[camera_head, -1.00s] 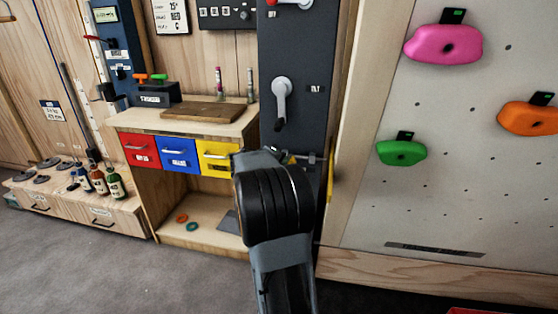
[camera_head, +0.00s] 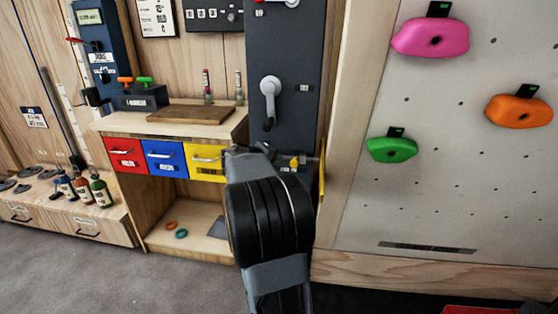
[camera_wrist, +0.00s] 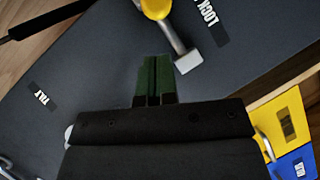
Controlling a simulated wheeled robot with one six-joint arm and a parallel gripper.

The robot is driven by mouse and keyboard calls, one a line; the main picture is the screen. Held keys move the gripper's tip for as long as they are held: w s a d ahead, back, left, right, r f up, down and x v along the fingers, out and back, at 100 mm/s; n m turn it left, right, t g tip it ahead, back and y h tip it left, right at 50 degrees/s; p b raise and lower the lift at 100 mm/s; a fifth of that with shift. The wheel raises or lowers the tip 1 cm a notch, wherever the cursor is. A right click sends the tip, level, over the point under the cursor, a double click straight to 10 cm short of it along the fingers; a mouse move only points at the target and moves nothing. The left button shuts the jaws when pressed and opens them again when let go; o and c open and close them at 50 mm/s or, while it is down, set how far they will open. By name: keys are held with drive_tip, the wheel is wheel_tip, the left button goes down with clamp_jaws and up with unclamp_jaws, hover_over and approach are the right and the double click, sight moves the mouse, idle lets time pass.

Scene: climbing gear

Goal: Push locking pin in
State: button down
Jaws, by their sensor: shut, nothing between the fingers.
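The locking pin (camera_wrist: 170,28) has a yellow knob and a grey metal shaft, and it sits on the dark panel (camera_wrist: 90,60) near a label reading LOCK. In the head view the yellow knob of the pin (camera_head: 295,162) shows low on the dark panel, just right of my arm. My gripper (camera_wrist: 155,78) is shut and empty, with its green fingertips together. In the wrist view the tips are just below and left of the shaft's end block. I cannot tell whether they touch. In the head view my arm hides the fingers.
A grey lever handle (camera_head: 270,98) is on the panel above, by the TILT label. Yellow (camera_head: 208,158), blue and red drawers are to the left. The climbing wall with a green hold (camera_head: 392,149) is to the right.

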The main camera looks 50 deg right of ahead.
drive_tip(key=p+v, duration=0.1)
drive_tip(key=v, duration=0.9)
drive_tip(key=shift+w, duration=0.1)
